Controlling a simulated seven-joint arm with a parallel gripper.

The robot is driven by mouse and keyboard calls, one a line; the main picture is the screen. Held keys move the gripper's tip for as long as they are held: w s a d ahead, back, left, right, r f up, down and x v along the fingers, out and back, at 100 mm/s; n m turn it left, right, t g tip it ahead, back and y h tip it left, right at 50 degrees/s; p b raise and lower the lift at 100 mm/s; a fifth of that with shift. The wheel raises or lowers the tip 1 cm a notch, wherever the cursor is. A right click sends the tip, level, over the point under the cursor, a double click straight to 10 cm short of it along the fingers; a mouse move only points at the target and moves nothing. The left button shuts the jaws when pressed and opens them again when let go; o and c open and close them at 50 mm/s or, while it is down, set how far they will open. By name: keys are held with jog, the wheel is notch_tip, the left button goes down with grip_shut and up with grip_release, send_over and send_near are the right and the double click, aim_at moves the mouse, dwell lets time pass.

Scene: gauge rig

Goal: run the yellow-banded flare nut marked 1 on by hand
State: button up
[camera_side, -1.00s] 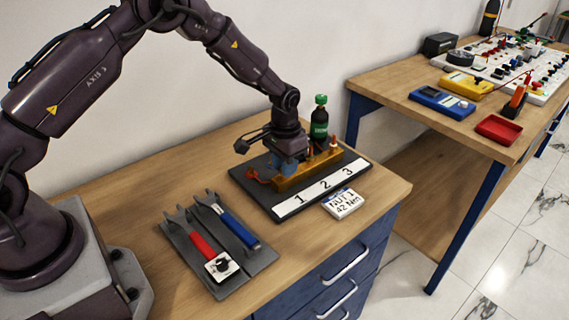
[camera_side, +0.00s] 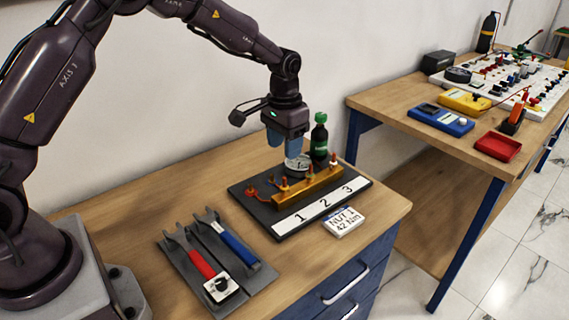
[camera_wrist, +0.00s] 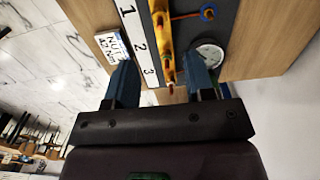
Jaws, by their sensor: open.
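A long brass manifold (camera_side: 310,187) lies on a black board behind a white strip marked 1, 2, 3 (camera_side: 322,209). Upright copper-coloured fittings stand on it; the one nearest the 1 (camera_side: 284,183) is at its left end. No yellow band is clear enough to make out. My gripper (camera_side: 284,150) is above the manifold with its blue fingers pointing down. In the wrist view my gripper (camera_wrist: 160,62) is open and empty, its fingers wide apart to either side of the manifold (camera_wrist: 162,35). Whether any finger touches something is unclear.
A round gauge (camera_wrist: 208,54) stands close by the right finger in the wrist view. A dark green-capped bottle (camera_side: 319,138) stands behind the board. A "NUT 1 42 Nm" card (camera_side: 343,222) lies in front. Red-handled (camera_side: 201,264) and blue-handled (camera_side: 238,248) wrenches lie on a grey tray to the left.

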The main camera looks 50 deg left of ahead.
notch_tip(320, 180, up, 2)
jog(key=shift+r, duration=0.2)
jog(key=shift+f, duration=0.1)
jog(key=s+r+t, duration=0.2)
jog(key=s+r, duration=0.3)
jog(key=s, duration=0.4)
jog(key=s+d+r+t, duration=0.1)
jog(key=s+r, duration=0.4)
jog(key=s, duration=0.5)
jog(key=s+d+r+t, duration=0.1)
jog(key=s+r+t, duration=0.1)
jog(key=s+r, duration=0.4)
jog(key=s, duration=0.3)
jog(key=shift+s+d+t, duration=0.15)
jog(key=shift+d+t, duration=0.05)
jog(key=shift+t, duration=0.1)
